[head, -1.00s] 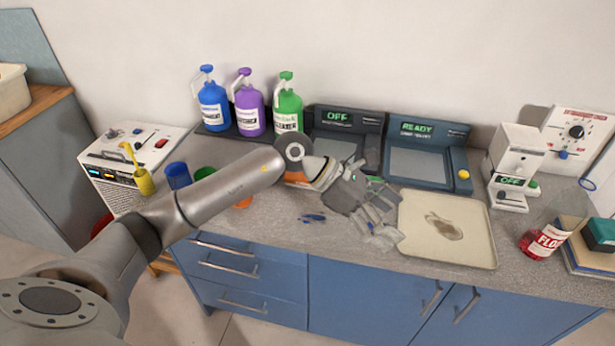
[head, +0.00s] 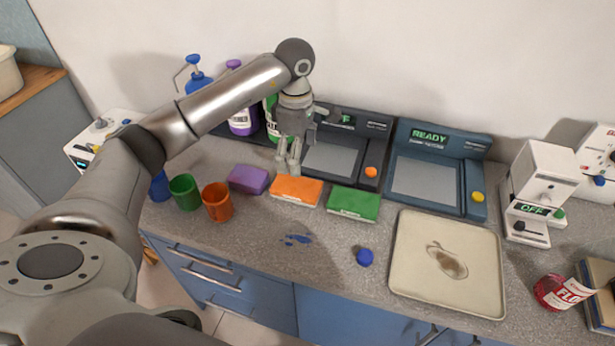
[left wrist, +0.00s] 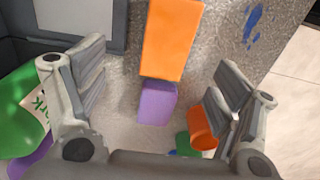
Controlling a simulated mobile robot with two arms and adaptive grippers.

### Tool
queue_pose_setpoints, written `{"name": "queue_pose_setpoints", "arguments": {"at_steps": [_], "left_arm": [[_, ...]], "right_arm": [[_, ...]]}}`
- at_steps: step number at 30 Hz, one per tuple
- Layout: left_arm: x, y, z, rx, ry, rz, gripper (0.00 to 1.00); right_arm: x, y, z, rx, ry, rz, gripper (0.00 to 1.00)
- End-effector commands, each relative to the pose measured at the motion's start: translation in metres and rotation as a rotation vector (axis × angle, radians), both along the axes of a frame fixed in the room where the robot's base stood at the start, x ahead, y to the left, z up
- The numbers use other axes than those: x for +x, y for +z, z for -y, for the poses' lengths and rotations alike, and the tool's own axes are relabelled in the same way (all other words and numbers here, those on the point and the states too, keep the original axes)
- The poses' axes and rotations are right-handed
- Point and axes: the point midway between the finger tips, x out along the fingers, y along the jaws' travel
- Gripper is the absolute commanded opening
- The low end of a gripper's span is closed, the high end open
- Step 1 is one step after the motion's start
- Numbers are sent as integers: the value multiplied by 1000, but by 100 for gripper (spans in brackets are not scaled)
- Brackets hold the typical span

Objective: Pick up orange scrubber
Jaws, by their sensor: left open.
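The orange scrubber (head: 297,190) is a flat orange block lying on the grey counter between a purple scrubber (head: 249,179) and a green scrubber (head: 353,203). My left gripper (head: 288,168) points down just above and behind the orange scrubber, apart from it. In the left wrist view the open, empty gripper (left wrist: 155,98) has the orange scrubber (left wrist: 172,38) ahead of its fingers and the purple scrubber (left wrist: 157,102) between them. My right gripper is not in view.
Orange (head: 217,202), green (head: 185,191) and blue cups stand left. Pump bottles (head: 243,118) and dark devices (head: 437,168) line the wall. A beige tray (head: 446,296) lies right. A blue ball (head: 364,257) and blue smears (head: 297,239) are on the front counter.

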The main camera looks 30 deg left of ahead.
Motion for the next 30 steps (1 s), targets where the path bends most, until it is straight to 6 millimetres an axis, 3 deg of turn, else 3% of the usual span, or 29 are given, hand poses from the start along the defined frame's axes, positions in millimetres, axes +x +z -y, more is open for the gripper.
{"name": "queue_pose_setpoints", "arguments": {"at_steps": [4,9,13,17,24,30], "left_arm": [[-2,-22,-1,2,1,-7,86],[-2,-45,0,0,1,-4,86],[-2,-53,0,0,0,-4,86],[-4,-65,2,-1,0,-7,86],[-6,-98,3,-2,1,-5,86],[-5,-105,2,1,1,-1,86]], "right_arm": [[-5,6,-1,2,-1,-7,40],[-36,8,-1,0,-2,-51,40],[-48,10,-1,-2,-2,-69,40],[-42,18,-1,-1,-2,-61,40],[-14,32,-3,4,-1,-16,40],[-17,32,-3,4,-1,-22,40]]}}
